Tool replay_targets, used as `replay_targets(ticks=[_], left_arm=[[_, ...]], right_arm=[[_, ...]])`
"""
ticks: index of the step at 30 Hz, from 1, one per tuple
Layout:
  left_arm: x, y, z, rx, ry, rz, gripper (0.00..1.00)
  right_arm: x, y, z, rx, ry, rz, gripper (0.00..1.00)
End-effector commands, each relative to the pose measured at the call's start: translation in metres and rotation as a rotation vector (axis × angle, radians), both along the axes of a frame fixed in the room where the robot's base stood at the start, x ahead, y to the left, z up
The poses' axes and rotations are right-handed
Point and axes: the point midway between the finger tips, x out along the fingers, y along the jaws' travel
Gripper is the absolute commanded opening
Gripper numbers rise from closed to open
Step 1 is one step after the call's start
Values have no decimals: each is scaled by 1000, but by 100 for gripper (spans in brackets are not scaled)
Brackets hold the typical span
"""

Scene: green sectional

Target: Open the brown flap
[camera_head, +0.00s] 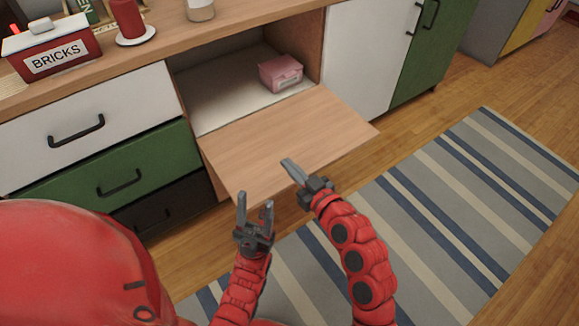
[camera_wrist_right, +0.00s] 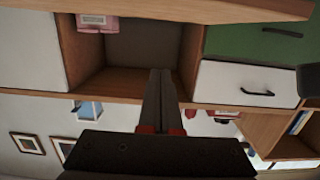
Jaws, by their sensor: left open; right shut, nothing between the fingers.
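The brown flap (camera_head: 270,138) hangs folded down and outward from the front of the cabinet, its inner face up. Its compartment stands open behind it. In the right wrist view the flap (camera_wrist_right: 170,8) is a wooden board along the top edge. My right gripper (camera_head: 288,164) is shut and empty, over the flap's outer part; I cannot tell if it touches. It also shows in the right wrist view (camera_wrist_right: 160,75), pointing toward the compartment. My left gripper (camera_head: 255,199) is open and empty, just in front of the flap's near edge.
A pink box (camera_head: 280,73) sits inside the compartment. White (camera_head: 75,125) and green (camera_head: 110,180) drawers are at left, a white door (camera_head: 368,55) at right. A bricks box (camera_head: 52,55) stands on the countertop. A striped rug (camera_head: 440,200) covers the floor at right.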

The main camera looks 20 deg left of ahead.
Motion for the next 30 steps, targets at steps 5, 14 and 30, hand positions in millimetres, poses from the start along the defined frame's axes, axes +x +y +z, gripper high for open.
replay_targets(ticks=[5, 14, 30], left_arm=[[-2, 0, -11, 18, -14, 2, 50], [-3, 0, -12, 23, -18, 3, 50], [0, 0, 10, -3, 1, 0, 50]], right_arm=[[-1, -2, -13, 0, 0, 0, 0], [-2, -2, -14, 0, 0, 0, 0], [7, 0, 29, 2, -4, -2, 0]])
